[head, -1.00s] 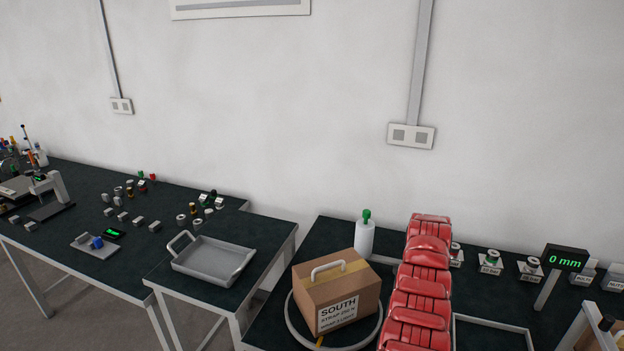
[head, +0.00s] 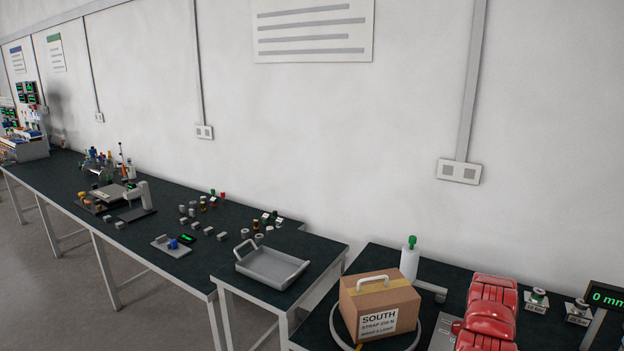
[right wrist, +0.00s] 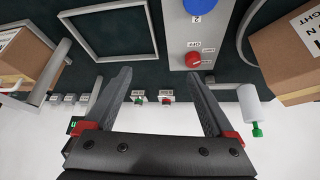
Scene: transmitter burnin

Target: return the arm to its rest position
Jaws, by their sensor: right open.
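My right arm (head: 487,318), with red segments, rises at the lower right of the head view, in front of the right bench. Its gripper is out of that view. In the right wrist view my right gripper (right wrist: 161,73) is open, its two dark fingers spread wide with nothing between them. Beyond the fingers lie the dark bench top and a grey panel with a red button (right wrist: 193,59) and a blue button (right wrist: 199,8). My left gripper is not in view.
A cardboard box (head: 380,300) labelled SOUTH stands on the right bench within a grey ring. A white bottle (head: 409,262) with a green cap stands behind it. A grey tray (head: 272,266) sits on the middle bench. Small parts lie on the left bench.

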